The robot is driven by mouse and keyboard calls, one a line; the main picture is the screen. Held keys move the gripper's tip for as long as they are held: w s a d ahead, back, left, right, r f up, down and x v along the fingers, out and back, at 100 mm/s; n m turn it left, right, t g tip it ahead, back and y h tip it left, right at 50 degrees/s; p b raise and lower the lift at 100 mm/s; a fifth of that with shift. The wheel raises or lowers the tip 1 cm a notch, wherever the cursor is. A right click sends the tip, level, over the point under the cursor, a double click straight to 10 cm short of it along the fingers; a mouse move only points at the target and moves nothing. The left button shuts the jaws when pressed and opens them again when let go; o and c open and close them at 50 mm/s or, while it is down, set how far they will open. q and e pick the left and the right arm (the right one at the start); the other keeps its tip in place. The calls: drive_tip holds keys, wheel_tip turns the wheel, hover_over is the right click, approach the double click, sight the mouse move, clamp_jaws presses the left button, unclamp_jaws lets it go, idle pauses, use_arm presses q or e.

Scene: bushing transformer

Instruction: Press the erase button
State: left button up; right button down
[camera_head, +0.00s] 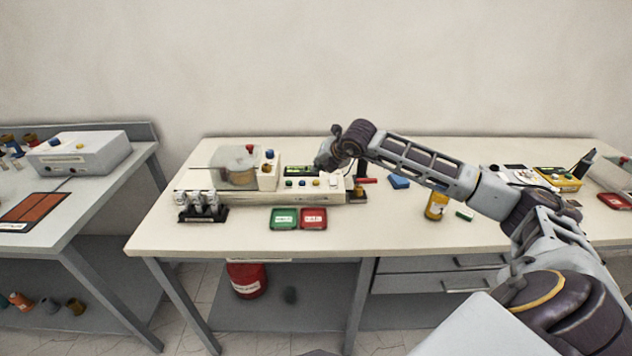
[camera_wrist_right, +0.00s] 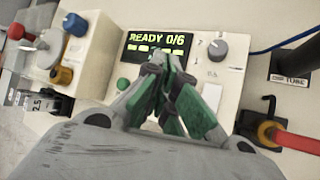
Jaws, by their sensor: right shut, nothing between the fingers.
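A white control panel (camera_head: 332,183) with a small display (camera_head: 297,170) and a row of buttons stands on the middle table. In the right wrist view the display (camera_wrist_right: 160,45) reads "READY 0/6". A green button (camera_wrist_right: 123,84) shows below the display's left end. Which button is the erase button cannot be read; my fingers cover part of the button row. My right gripper (camera_head: 325,162) hovers at the panel. In the right wrist view its green-padded fingers (camera_wrist_right: 167,60) are closed together and empty, in front of the display. Whether they touch the panel cannot be told. My left gripper is out of view.
A grey knob (camera_wrist_right: 217,48) sits right of the display. A red-handled tool (camera_wrist_right: 295,140) rests in a black holder at the panel's right. Green (camera_head: 284,219) and red (camera_head: 314,219) trays lie in front. A yellow jar (camera_head: 436,206) stands to the right, below my arm.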

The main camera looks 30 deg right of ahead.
sight(318, 180)
drive_tip(key=shift+r+p, duration=0.35)
drive_tip(key=shift+r, duration=1.25)
